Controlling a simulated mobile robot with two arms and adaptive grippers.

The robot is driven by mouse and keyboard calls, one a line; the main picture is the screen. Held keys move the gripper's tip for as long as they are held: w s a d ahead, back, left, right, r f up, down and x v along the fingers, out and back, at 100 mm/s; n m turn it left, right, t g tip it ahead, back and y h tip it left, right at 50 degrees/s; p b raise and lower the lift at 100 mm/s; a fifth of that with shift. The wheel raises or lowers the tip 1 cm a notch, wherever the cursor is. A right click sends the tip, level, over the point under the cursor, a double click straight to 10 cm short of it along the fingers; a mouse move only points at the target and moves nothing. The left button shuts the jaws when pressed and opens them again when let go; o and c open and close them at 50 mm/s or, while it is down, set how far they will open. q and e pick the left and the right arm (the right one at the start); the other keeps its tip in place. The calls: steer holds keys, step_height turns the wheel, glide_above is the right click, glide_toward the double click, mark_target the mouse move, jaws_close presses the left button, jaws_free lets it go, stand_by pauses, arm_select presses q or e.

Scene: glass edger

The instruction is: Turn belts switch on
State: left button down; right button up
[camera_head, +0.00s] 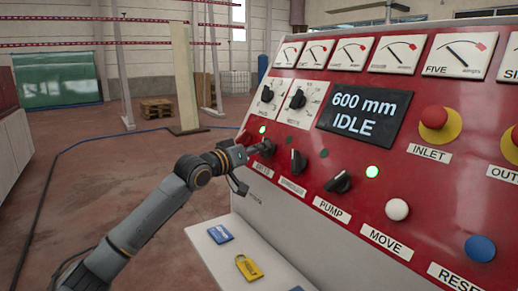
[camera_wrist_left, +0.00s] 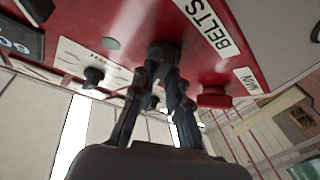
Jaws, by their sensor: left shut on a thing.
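The belts switch is a black rotary knob on the red control panel (camera_head: 290,210). In the left wrist view, the belts switch (camera_wrist_left: 163,50) sits between the fingers of my left gripper (camera_wrist_left: 166,85), beside the BELTS label (camera_wrist_left: 208,24). The fingers are shut on it. The knob's exact angle is hidden by the fingers. My right gripper is not in view.
A red MAIN knob (camera_wrist_left: 214,98) is close beside the fingers. To the right in the head view are another black knob (camera_head: 297,161) and the PUMP knob (camera_head: 340,182). The display (camera_head: 362,112) reads 600 mm IDLE.

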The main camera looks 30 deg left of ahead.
arm_select(q)
steer(key=shift+m+h, duration=0.3)
steer(key=shift+m, duration=0.1)
steer(key=m+g+h+b, duration=0.1)
steer(key=m+h+b, duration=0.1)
steer(key=m, duration=0.3)
steer(key=m+g+h+b, duration=0.1)
steer(key=m+h+b, duration=0.2)
steer(key=m, duration=0.2)
steer(key=m+g+h+b, duration=0.1)
steer(key=m+h+b, duration=0.1)
steer(key=m, duration=0.3)
steer(key=shift+w+a+g+h+b, duration=0.15)
steer(key=shift+a+g+h+b, duration=0.2)
steer(key=shift+h, duration=0.25)
steer(key=shift+m, duration=0.4)
steer(key=c, duration=1.3)
jaws_free()
